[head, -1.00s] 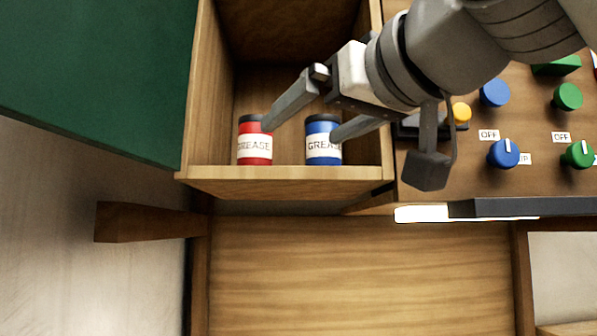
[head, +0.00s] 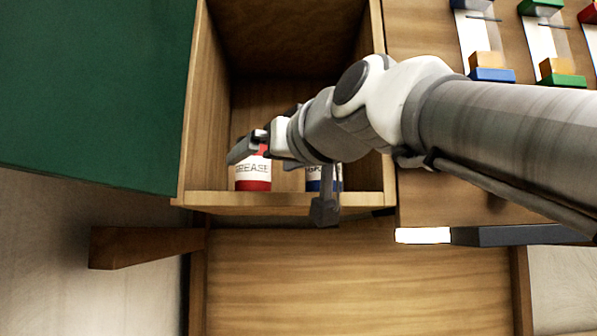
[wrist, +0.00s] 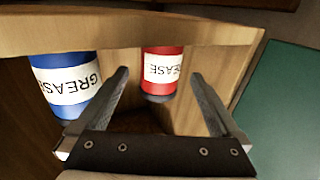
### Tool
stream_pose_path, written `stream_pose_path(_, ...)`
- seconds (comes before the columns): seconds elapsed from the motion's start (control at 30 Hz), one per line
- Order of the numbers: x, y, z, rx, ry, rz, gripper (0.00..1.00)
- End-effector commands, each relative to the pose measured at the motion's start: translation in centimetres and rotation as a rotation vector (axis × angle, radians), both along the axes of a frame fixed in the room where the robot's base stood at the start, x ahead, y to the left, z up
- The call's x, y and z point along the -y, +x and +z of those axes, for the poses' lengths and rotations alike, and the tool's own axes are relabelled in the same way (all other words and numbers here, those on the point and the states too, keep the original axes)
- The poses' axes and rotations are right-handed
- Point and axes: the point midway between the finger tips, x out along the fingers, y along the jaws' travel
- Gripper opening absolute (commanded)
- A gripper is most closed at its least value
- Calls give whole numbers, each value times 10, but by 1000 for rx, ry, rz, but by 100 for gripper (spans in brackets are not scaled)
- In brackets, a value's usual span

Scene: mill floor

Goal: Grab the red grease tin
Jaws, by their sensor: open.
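The red grease tin (head: 253,180) stands in the open wooden compartment, near its front edge, with its top partly hidden by my gripper in the head view. In the wrist view the red tin (wrist: 160,72) shows ahead, between the two open fingers and beyond their tips. My gripper (wrist: 157,75) is open and empty; in the head view my gripper (head: 240,150) is over the tin's top. A blue grease tin (head: 313,182) stands to the right, mostly hidden by my arm; in the wrist view the blue tin (wrist: 68,85) is left of the left finger.
The compartment's front wall (head: 285,200) and left wall (head: 200,120) stand close around the tins. A green panel (head: 90,90) is at the left. A control panel with coloured switches (head: 490,74) is at the right.

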Motion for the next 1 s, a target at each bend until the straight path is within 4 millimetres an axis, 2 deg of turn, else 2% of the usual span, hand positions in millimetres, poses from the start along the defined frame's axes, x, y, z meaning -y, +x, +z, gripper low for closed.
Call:
stream_pose_path(0.3,-23,37,-2,-3,-1,1,100)
stream_pose_path(0.63,-26,42,-4,-1,-1,1,98)
stream_pose_path(1.0,-26,42,-4,-1,-1,1,32)
